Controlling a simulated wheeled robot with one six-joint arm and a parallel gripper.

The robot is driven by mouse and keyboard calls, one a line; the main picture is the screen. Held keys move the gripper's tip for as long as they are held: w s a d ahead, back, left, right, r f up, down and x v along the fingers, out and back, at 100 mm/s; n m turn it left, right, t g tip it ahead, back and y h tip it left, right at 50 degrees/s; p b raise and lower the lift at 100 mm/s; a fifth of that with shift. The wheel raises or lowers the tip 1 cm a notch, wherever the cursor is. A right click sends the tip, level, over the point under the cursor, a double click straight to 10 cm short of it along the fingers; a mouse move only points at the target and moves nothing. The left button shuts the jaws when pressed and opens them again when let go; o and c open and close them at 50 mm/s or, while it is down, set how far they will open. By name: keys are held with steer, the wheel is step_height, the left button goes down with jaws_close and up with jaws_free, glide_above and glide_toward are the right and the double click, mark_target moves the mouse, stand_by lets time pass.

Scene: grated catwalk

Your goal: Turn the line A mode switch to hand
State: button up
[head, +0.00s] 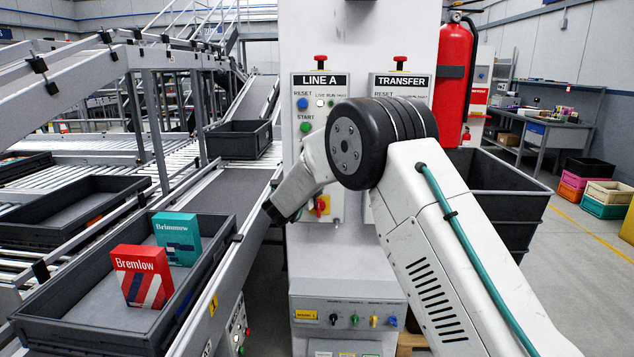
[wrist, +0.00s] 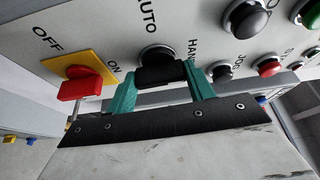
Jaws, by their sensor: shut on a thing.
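The line A panel (head: 298,118) stands on the front of the grey cabinet, with its lower part largely behind my arm in the head view. The mode switch (wrist: 158,54) is a black knob on a light plate, near the words AUTO and HAND, in the wrist view. My gripper (wrist: 162,78) has its two teal fingers on either side of this knob and is shut on it. The fingers partly cover the knob, and I cannot tell which word it points at. In the head view my arm hides the knob and the fingers.
A red OFF/ON switch on a yellow plate (wrist: 82,78) sits left of the knob, and several round buttons are to the right. The transfer panel (head: 403,84) is beside line A. A red extinguisher (head: 455,80) and a grey bin (head: 515,190) stand right; a conveyor tray (head: 75,318) holds two boxes.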

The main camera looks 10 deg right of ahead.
steer(key=shift+m, duration=0.3)
stand_by(0.4)
steer(key=o, duration=1)
steer(key=v, duration=0.8)
steer(key=shift+r, duration=0.1)
